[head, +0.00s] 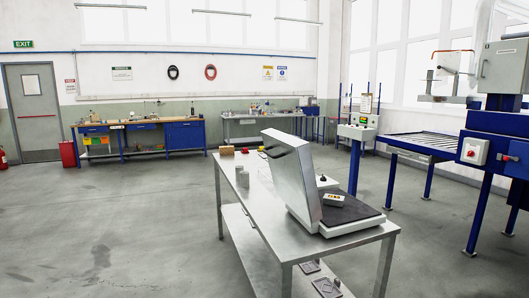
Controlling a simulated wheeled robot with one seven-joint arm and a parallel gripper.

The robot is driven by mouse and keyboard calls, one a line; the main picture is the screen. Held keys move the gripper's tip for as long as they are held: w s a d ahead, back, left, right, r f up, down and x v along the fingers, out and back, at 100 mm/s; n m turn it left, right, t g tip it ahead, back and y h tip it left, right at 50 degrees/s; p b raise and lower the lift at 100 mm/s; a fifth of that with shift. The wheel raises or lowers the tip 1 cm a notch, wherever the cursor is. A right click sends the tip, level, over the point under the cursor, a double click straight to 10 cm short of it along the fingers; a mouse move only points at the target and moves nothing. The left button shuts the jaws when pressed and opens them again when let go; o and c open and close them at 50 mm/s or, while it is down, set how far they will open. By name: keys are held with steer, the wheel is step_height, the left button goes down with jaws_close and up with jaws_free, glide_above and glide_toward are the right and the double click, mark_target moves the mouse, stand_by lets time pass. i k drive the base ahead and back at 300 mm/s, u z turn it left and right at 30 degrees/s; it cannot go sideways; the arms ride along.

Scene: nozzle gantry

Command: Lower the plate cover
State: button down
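A silver box-like device stands on the near metal table. Its plate cover (288,172) is raised, standing steeply and leaning back to the left. The dark flat plate (354,213) lies on the low silver base to the right of the cover. A small grey piece with yellow marks (333,199) sits at the plate's left side, close to the cover. The cover's hinge cannot be made out clearly. My gripper is not in this view.
The metal table (262,222) also bears small items at its far end. A blue roller conveyor (425,143) and a blue-framed machine (490,130) stand at right. A workbench (140,137) lines the back wall. The floor (110,225) at left is clear.

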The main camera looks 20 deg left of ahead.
mark_target(292, 168)
steer(key=u, duration=1.35)
steer(key=i, duration=0.45)
steer(key=z, duration=0.1)
